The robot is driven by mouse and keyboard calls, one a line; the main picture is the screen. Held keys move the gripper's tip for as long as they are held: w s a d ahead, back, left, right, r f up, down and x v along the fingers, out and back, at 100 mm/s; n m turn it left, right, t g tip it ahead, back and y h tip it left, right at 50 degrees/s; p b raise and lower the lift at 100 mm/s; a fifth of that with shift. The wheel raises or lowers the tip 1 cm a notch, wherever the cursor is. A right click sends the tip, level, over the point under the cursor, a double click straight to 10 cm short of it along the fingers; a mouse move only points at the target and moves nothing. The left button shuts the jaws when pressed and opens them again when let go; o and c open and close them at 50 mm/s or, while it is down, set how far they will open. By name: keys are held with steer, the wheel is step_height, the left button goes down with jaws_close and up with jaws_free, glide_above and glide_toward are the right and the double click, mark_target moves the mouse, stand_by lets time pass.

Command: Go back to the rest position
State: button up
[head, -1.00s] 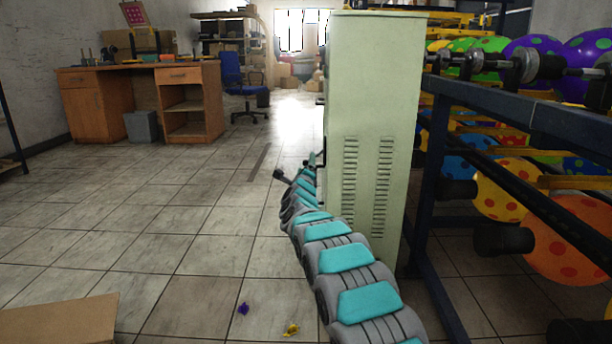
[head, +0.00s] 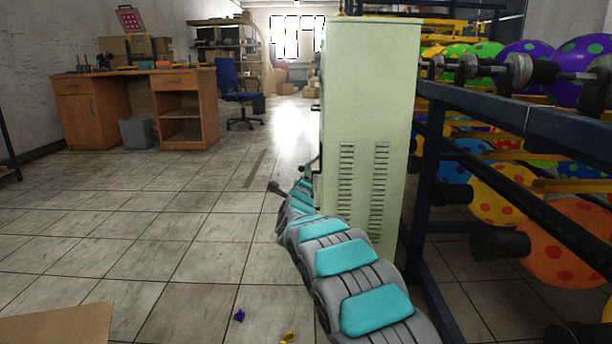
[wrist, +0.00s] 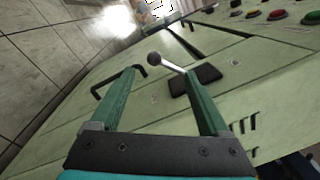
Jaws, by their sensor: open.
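My gripper (wrist: 161,78) shows in the wrist view as two green fingers spread apart, with nothing held between them. It faces the pale green cabinet (wrist: 140,105), close to its panel. A metal lever with a dark ball knob (wrist: 154,58) sticks out from the panel near the right fingertip; I cannot tell whether they touch. A black handle (wrist: 119,82) lies by the left fingertip. In the head view my arm reaches along the left side of the cabinet (head: 370,110), and the knob (head: 274,187) shows left of it. The fingers are hard to make out there.
A dark blue rack (head: 480,107) with spotted balloons (head: 565,245) stands close on the right. Two small scraps (head: 239,315) and a cardboard piece (head: 55,325) lie on the near floor. A wooden desk (head: 90,105) stands back left. The left floor is open.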

steer(key=s+d+f+n+g, duration=0.55)
steer(key=s+n+g, duration=0.2)
steer(key=s, duration=1.75)
steer(key=s+d+f+n+g, duration=0.4)
steer(key=s+d+n+g, duration=0.4)
steer(key=s, duration=1.6)
steer(key=s+d+f+n+g, duration=0.45)
steer(key=s+n, duration=0.45)
steer(key=s, duration=1.6)
step_height(320, 180, up, 15)
steer(key=p, duration=1.5)
steer(key=shift+s+d+r+g+y, duration=0.2)
steer(key=shift+s+d+g+y, duration=0.1)
steer(key=shift+g, duration=0.1)
